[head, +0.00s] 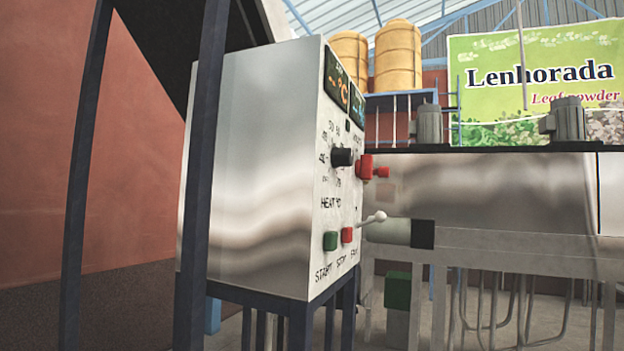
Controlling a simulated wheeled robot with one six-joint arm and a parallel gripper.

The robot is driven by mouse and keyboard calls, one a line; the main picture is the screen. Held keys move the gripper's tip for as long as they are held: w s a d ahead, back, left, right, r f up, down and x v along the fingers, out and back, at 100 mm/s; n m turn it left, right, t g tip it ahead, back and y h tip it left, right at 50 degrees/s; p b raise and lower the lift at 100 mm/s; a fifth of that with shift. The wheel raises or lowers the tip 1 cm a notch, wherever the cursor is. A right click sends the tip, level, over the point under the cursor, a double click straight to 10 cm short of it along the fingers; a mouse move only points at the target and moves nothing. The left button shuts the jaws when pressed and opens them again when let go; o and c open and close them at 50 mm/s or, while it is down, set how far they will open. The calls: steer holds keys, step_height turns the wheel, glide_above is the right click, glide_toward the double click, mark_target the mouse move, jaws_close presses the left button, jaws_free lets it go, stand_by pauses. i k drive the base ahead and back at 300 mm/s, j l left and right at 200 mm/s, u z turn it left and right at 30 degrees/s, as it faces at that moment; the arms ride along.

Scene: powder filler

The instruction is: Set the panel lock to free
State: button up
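The control panel (338,190) is the narrow right face of a shiny metal cabinet (250,170), seen at a steep angle. It carries a black dial (343,157), a green button (330,241) over START and a small red button (347,235) over STOP. A pale lever with a round knob (375,217) sticks out to the right near the panel's far edge. A label below it is too oblique to read surely. I cannot tell for certain which part is the panel lock, or its setting. My gripper is not in view.
A red knob (366,168) juts out at the panel's far edge. Dark posts (205,160) stand close in front on the left. A long metal machine (480,190) with grey motors (429,125) fills the right. Yellow tanks (398,55) and a green sign (535,80) are behind.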

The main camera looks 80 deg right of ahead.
mark_target(381, 172)
steer(key=z, duration=2.6)
